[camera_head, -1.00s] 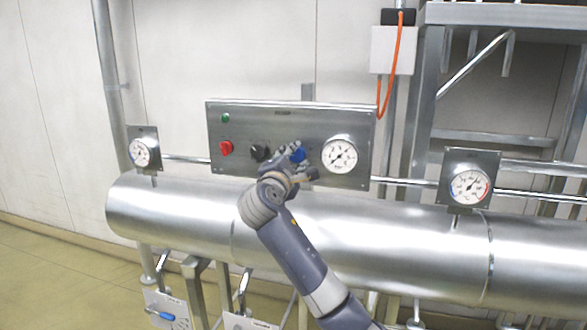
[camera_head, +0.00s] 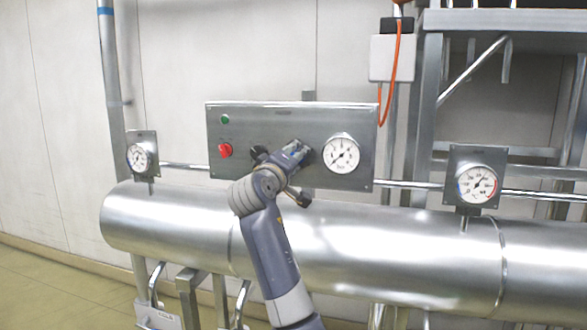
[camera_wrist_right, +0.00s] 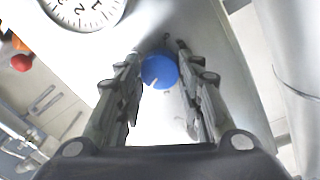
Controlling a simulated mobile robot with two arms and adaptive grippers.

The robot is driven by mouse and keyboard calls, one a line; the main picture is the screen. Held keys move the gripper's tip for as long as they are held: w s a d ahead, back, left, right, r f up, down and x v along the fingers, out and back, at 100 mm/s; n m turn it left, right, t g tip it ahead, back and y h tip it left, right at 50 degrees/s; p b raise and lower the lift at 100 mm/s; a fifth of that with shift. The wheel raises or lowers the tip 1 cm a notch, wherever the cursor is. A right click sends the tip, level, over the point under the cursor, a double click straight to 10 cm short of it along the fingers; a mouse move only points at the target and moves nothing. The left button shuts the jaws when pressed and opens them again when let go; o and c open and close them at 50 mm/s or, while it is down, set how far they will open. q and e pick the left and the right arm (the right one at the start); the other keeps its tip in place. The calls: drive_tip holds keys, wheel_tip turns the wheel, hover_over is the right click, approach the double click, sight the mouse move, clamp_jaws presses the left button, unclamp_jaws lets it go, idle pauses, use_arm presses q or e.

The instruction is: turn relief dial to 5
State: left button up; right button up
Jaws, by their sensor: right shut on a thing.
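The blue dial (camera_wrist_right: 160,70) sits on the grey control panel (camera_head: 245,113), between the two fingers of my right gripper in the right wrist view. A pale line marks its face, but I cannot read a number. In the head view my right gripper (camera_head: 300,152) covers the dial, just left of the panel's white gauge (camera_head: 341,153). The fingers are shut on the dial. The gauge also shows in part in the right wrist view (camera_wrist_right: 85,8). My left gripper is in neither view.
A red knob (camera_head: 225,150), a green button (camera_head: 225,119) and a partly hidden black knob (camera_head: 258,154) are on the panel's left. A large metal cylinder (camera_head: 160,215) runs below. Smaller gauges stand left (camera_head: 140,157) and right (camera_head: 478,184). An orange cable (camera_head: 395,75) hangs above right.

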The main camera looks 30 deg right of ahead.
drive_tip(key=shift+s+d+m+g+y+b, duration=0.2)
drive_tip(key=shift+m+b, duration=0.65)
drive_tip(key=shift+m, duration=4.45)
drive_tip(key=shift+w+a+m+y+b, duration=0.2)
drive_tip(key=shift+m+b, duration=0.6)
drive_tip(key=shift+m, duration=4.5)
drive_tip(key=shift+s+d+m+g+y+b, duration=0.1)
drive_tip(key=shift+m+y+b, duration=0.5)
drive_tip(key=shift+m, duration=4.7)
drive_tip(key=shift+h, duration=0.3)
drive_tip(key=o, duration=1.1)
drive_tip(key=shift+c, duration=0.2)
